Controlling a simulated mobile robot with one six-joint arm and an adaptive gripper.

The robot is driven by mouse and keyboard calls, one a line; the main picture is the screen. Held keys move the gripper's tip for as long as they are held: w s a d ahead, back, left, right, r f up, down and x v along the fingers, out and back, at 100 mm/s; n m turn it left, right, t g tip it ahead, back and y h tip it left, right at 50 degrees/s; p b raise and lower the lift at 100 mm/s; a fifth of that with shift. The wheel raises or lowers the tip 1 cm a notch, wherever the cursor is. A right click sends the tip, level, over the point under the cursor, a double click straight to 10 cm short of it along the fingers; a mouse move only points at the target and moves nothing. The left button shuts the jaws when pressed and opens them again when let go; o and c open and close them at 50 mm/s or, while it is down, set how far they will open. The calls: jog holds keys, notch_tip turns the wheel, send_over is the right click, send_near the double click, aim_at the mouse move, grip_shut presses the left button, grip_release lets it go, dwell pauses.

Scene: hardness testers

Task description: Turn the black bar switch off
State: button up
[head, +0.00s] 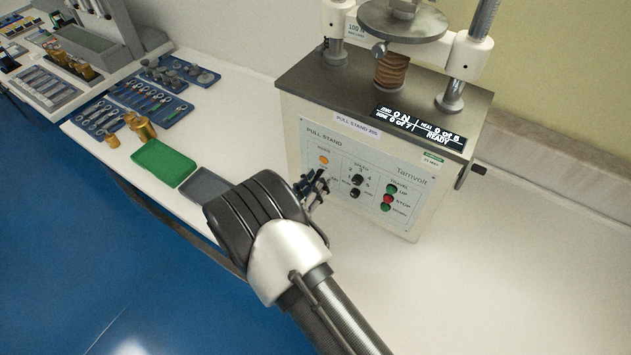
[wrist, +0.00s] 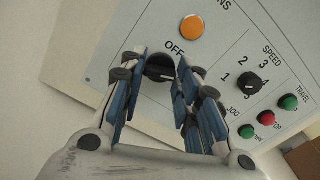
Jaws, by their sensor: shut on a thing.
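The black bar switch (wrist: 160,69) sits on the pull stand's front panel below the orange lamp, with the word OFF beside it. My gripper (wrist: 163,66) has one finger on each side of the switch and is shut on it. A pale mark shows on the switch, but the fingers cover part of it, and I cannot tell its exact setting. In the head view my gripper (head: 317,184) is at the panel's left part and hides the switch. The orange lamp (wrist: 191,29) looks lit; it also shows in the head view (head: 323,160).
The speed knob (wrist: 249,83) and several green and red buttons (head: 388,199) lie to the right on the panel. The pull stand (head: 300,135) has a lit display (head: 418,126) reading READY. Green and grey pads (head: 163,162) and tool trays lie left on the white bench.

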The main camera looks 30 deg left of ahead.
jog(key=n+p, duration=0.2)
jog(key=n, duration=1.1)
jog(key=shift+n, duration=0.3)
dwell(0.4)
jog(key=o, duration=1.1)
jog(key=shift+c, duration=0.2)
jog(key=shift+s, duration=0.1)
jog(key=s+a, duration=0.1)
jog(key=s, duration=1)
jog(key=shift+s, duration=0.4)
